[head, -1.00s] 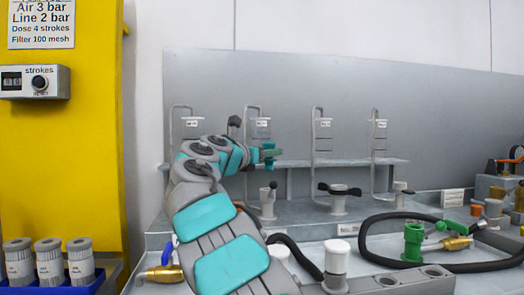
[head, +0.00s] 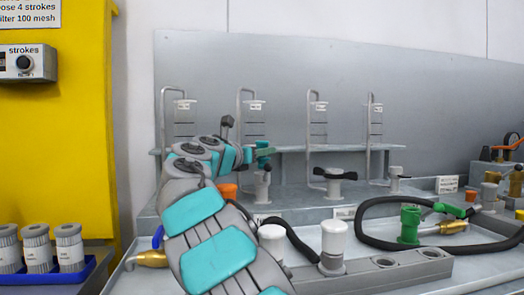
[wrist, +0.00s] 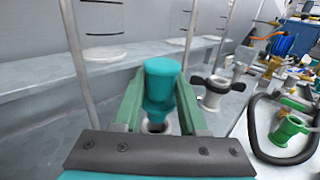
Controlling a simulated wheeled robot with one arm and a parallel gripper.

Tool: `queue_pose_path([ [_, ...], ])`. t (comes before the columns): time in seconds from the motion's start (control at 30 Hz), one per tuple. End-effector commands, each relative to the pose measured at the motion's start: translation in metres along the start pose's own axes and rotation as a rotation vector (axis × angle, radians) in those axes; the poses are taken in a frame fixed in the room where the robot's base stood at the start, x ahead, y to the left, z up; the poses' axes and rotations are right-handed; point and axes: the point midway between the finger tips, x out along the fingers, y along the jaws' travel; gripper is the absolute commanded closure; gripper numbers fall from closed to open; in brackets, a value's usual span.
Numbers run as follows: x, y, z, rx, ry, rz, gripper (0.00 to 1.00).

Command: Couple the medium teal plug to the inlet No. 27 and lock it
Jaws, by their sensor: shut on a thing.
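My gripper (wrist: 157,115) is shut on the teal plug (wrist: 161,80), held upright between its green fingers in the wrist view. In the head view my gripper (head: 265,152) is above a grey inlet post (head: 262,188), and the plug is hard to make out there. In the wrist view the open mouth of an inlet (wrist: 155,127) shows under the plug's lower end. I cannot tell whether the plug touches it. The inlet numbers are too small to read.
To the right stands an inlet with black lever arms (head: 336,175), with a smaller one (head: 396,177) beyond. White-capped posts (head: 334,241) stand in front. A black hose (head: 370,222) loops around a green fitting (head: 410,225). Wire racks (head: 245,120) rise behind.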

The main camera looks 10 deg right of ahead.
Motion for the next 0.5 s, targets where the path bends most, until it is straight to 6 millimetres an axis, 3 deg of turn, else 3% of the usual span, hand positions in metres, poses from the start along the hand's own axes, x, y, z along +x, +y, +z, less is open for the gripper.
queue_pose_path([
  [0.5, 0.0001, -0.0008, -0.0026, -0.003, 0.001, -0.003, 1.0],
])
